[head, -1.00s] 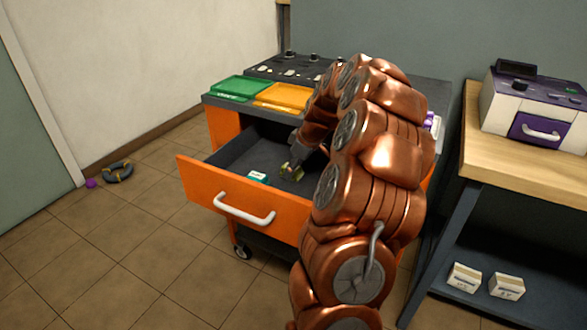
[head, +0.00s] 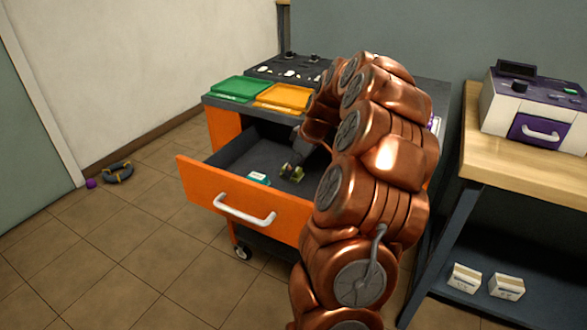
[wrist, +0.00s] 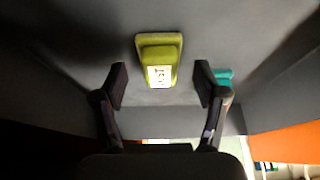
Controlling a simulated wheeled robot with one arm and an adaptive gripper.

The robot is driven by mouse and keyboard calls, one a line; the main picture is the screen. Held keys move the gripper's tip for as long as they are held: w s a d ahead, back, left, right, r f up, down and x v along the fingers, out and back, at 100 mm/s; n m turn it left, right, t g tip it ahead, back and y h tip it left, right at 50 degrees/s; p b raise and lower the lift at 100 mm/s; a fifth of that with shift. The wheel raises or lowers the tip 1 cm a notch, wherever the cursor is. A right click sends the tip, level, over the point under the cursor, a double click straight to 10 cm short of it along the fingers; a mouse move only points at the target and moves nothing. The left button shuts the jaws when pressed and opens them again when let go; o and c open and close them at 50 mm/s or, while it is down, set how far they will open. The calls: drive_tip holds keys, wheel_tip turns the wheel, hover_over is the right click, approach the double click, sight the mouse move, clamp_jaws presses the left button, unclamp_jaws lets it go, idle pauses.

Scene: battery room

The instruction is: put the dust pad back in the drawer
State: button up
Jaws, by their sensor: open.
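The dust pad, a small yellow-green block with a white label (wrist: 158,52), lies on the grey floor of the open drawer. It also shows in the head view (head: 292,172). The orange-fronted drawer (head: 225,190) is pulled out of the cart. My gripper (wrist: 161,84) is open and empty, its two dark fingers apart, with the pad seen between and beyond the tips. In the head view my arm reaches over the drawer and hides its right part.
A teal and white box (head: 258,178) lies in the drawer, left of the pad. Green (head: 240,88) and yellow (head: 284,96) trays sit on the cart top. A wooden bench (head: 520,150) with a purple and white device (head: 535,105) stands at the right.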

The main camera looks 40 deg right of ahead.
sight(301, 180)
drive_tip(key=v, duration=0.4)
drive_tip(key=shift+s+d, duration=0.1)
drive_tip(key=shift+s, duration=0.15)
drive_tip(key=s+d, duration=0.1)
drive_tip(key=s, duration=0.2)
drive_tip(key=s+d, duration=0.1)
drive_tip(key=s, duration=0.3)
drive_tip(key=s+d, duration=0.1)
drive_tip(key=s, duration=0.3)
drive_tip(key=shift+d+f, duration=0.15)
